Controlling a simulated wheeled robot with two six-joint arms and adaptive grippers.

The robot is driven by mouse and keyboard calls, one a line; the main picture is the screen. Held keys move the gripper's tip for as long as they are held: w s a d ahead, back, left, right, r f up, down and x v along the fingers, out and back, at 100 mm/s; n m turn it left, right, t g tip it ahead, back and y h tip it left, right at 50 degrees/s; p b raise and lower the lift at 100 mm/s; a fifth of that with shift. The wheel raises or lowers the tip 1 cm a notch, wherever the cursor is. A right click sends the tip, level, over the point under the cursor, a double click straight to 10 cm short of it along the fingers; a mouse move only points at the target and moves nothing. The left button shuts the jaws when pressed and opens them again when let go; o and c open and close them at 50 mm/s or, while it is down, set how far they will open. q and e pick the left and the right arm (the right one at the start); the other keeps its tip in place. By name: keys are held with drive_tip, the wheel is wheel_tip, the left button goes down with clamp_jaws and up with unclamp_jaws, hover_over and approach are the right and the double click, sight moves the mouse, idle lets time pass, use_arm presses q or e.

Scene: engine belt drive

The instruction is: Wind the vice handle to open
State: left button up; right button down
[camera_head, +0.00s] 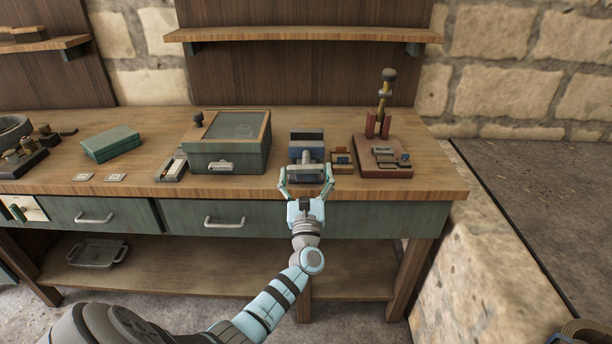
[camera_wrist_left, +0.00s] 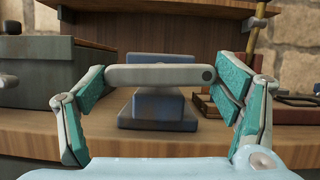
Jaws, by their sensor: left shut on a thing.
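A blue-grey vice (camera_head: 306,136) stands at the front of the workbench, right of the green box. Its light grey handle bar (camera_head: 306,167) lies level across the front. In the left wrist view the bar (camera_wrist_left: 160,76) runs between my two teal finger pads, with the blue vice body (camera_wrist_left: 157,110) behind it. My left gripper (camera_head: 306,180) is shut on the handle, with one finger at each end of the bar. The bar hides part of the vice, and the jaw gap is too small to judge. My right gripper is not in view.
A green box (camera_head: 222,160) with a glass-topped lid stands left of the vice. A small wooden block set (camera_head: 341,161) and a reddish tool stand (camera_head: 383,168) sit close on the right. Drawers with handles (camera_head: 224,222) lie under the bench top (camera_head: 437,170).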

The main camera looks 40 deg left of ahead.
use_arm(q)
drive_tip(key=n+g+y+b, duration=0.1)
drive_tip(key=n, duration=0.1)
drive_tip(key=n+g+y+b, duration=0.1)
drive_tip(key=n+b, duration=0.1)
drive_tip(key=n, duration=0.1)
drive_tip(key=shift+d, duration=0.1)
drive_tip(key=n+g+b, duration=0.1)
drive_tip(key=n, duration=0.3)
drive_tip(key=shift+d+r+y, duration=0.1)
drive_tip(key=shift+y, duration=0.2)
drive_tip(key=n+g, duration=0.1)
drive_tip(key=n, duration=0.1)
drive_tip(key=n+g+b, duration=0.1)
drive_tip(key=n, duration=0.1)
drive_tip(key=shift+w+r+n+g, duration=0.1)
drive_tip(key=shift+r+n+g, duration=0.05)
drive_tip(key=shift+n+g, duration=0.25)
drive_tip(key=shift+r+n+g, duration=0.1)
drive_tip(key=shift+n+g, duration=0.2)
drive_tip(key=shift+n, duration=0.7)
drive_tip(key=shift+n+g, duration=0.3)
drive_tip(key=shift+n, duration=0.5)
